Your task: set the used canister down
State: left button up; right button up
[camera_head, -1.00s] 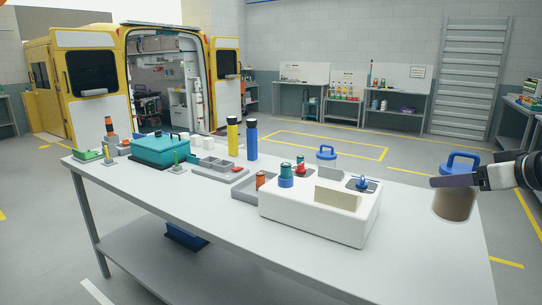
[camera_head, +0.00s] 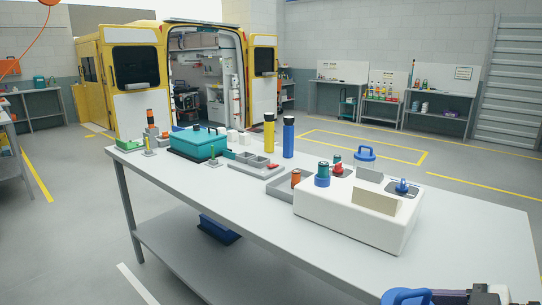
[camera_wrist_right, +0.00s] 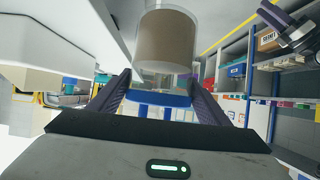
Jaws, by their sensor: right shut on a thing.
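My right gripper (camera_head: 455,298) is at the bottom right of the head view, by the table's front edge and cut off by the frame. It is shut on the blue handle (camera_head: 405,297) of the used canister. In the right wrist view the canister (camera_wrist_right: 166,42) has a clear, brown-filled body, and its blue handle (camera_wrist_right: 160,98) lies between the fingers (camera_wrist_right: 160,100). The canister's body is hidden in the head view. A dark, purple-edged part (camera_wrist_right: 290,25) at the wrist view's top right may be my left gripper; its jaws are unclear.
On the table (camera_head: 460,225) stands a white block (camera_head: 350,226) with a blue-handled piece (camera_head: 403,187) in it. Another blue-handled canister (camera_head: 365,157) stands behind. A grey tray (camera_head: 278,188), teal case (camera_head: 198,143) and two bottles (camera_head: 288,138) are farther left. The table's right part is clear.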

jog(key=shift+n+y, duration=0.3)
jog(key=shift+n, duration=0.2)
jog(key=s, duration=0.1)
jog(key=s+a, duration=0.1)
jog(key=s, duration=0.1)
jog(key=s+a, duration=0.1)
jog(key=shift+s+f, duration=0.15)
jog(key=shift+s, duration=0.05)
jog(key=shift+d+f, duration=0.1)
jog(key=shift+f, duration=0.05)
